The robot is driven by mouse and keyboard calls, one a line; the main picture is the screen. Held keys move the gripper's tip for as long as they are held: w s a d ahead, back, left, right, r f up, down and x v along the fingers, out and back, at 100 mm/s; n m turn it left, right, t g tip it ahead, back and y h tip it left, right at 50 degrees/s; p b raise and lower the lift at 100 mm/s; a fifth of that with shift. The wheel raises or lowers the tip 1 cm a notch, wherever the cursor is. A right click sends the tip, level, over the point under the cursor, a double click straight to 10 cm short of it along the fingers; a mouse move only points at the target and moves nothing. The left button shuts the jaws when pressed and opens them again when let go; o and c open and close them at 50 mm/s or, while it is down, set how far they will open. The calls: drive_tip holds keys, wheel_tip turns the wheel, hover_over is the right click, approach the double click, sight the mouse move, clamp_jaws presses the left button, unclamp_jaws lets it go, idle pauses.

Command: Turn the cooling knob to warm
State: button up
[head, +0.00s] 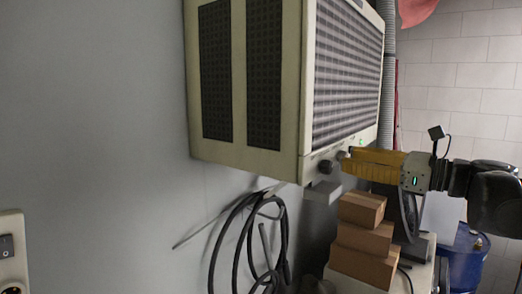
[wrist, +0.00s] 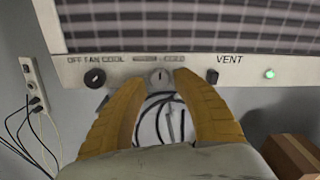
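A beige wall air conditioner (head: 245,152) carries a row of controls along its lower front edge. In the wrist view, the cooling knob (wrist: 161,77) is a small round knob with a dark pointer mark, under a partly blurred label ending in "COLD". My gripper (wrist: 160,80) has its two yellow fingers apart, one on each side of this knob, with a visible gap on both sides. In the head view, my gripper (head: 349,160) is level with the panel's lower edge, and its fingertips largely hide the cooling knob.
A black knob labelled "OFF FAN COOL" (wrist: 95,78) is left of the cooling knob. A black "VENT" control (wrist: 212,76) and a green light (wrist: 269,73) are to the right. Stacked cardboard boxes (head: 366,237) stand below my gripper. A black cable (head: 246,240) hangs on the wall.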

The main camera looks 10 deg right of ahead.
drive_tip(key=shift+x, duration=0.95)
clamp_jaws()
drive_tip(key=shift+n, duration=0.3)
drive_tip(key=n+b, duration=0.1)
drive_tip(key=n, duration=0.2)
drive_tip(key=shift+n, duration=0.4)
drive_tip(key=n+b, duration=0.1)
drive_tip(key=n, duration=0.3)
drive_tip(key=shift+n, duration=0.3)
drive_tip(key=n+b, duration=0.1)
drive_tip(key=n, duration=0.3)
drive_tip(key=shift+n, duration=0.3)
drive_tip(key=shift+n+y, duration=0.4)
drive_tip(key=shift+n, duration=1.9)
drive_tip(key=shift+r, duration=0.1)
